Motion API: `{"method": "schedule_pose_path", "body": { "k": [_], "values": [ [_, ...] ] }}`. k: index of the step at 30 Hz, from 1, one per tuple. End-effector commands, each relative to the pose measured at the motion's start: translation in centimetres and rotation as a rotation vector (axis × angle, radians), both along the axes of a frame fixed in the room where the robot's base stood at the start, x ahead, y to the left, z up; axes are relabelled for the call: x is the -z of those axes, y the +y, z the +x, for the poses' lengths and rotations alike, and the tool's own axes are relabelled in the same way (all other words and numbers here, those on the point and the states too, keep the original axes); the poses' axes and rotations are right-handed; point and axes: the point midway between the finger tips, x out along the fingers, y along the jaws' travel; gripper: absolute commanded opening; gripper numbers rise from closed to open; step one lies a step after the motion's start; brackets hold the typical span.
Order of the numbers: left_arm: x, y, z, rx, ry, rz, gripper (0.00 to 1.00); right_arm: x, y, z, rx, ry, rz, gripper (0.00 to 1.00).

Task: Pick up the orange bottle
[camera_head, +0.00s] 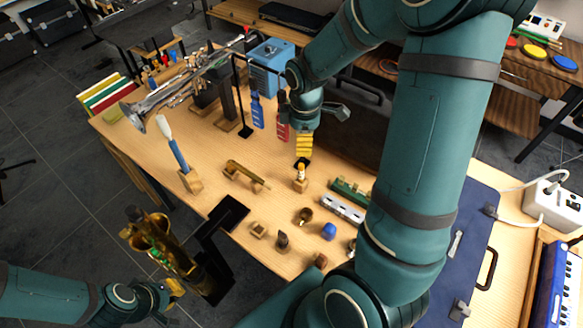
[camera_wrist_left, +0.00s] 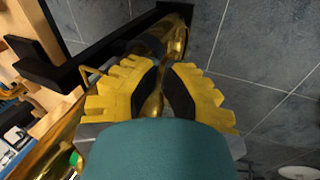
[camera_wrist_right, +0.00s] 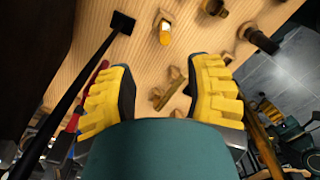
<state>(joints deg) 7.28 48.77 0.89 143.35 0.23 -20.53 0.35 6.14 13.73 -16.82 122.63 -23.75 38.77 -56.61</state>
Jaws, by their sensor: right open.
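A small orange-and-white item (camera_head: 301,172) stands on a wooden block on the table; I cannot tell for sure that it is the orange bottle. Its orange end also shows in the right wrist view (camera_wrist_right: 165,37), beyond the fingertips. A red bottle (camera_head: 282,125) and a blue bottle (camera_head: 257,110) stand further back. My right gripper (camera_head: 304,148) points down over the table, open and empty, its yellow fingers (camera_wrist_right: 160,70) wide apart. My left gripper (camera_head: 175,288) is beside the brass instrument at the lower left. Its fingers (camera_wrist_left: 163,68) are close together with brass behind them.
A silver trumpet (camera_head: 180,82) and a thin black stand (camera_head: 243,130) are at the table's back left. A brass instrument (camera_head: 150,235) stands at the front left. A harmonica (camera_head: 342,208), a blue knob-like item (camera_head: 328,231) and small wooden pieces lie toward the front. A blue case (camera_head: 480,215) lies right.

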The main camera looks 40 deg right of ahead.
Motion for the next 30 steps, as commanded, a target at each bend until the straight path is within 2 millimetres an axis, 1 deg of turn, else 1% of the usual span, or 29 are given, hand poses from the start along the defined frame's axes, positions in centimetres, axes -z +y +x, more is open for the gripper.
{"method": "schedule_pose_path", "body": {
  "k": [6,10,13,19,27,30],
  "values": [
    [1.1,0.0,-0.3,0.005,0.007,-0.002,0.0,4.3,0.1,-0.2,0.001,0.007,0.002,0.51],
    [1.5,-0.1,-0.5,0.007,0.01,-0.002,0.0,6.5,0.1,-0.1,0.001,0.007,0.001,0.51],
    [1.7,-0.1,-0.5,0.009,0.012,-0.002,0.0,7.6,0.1,-0.1,0.002,0.004,0.001,0.51],
    [2.0,-0.1,-0.6,0.011,0.014,-0.003,0.0,8.7,0.2,-0.1,0.002,0.003,0.001,0.51],
    [3.0,-0.1,-0.7,0.014,0.017,-0.004,0.0,12.5,0.6,-0.3,0.002,0.004,0.002,0.51],
    [3.2,-0.1,-0.7,0.013,0.015,-0.003,0.0,13.2,0.5,-0.3,0.002,0.003,0.001,0.51]
  ]
}}
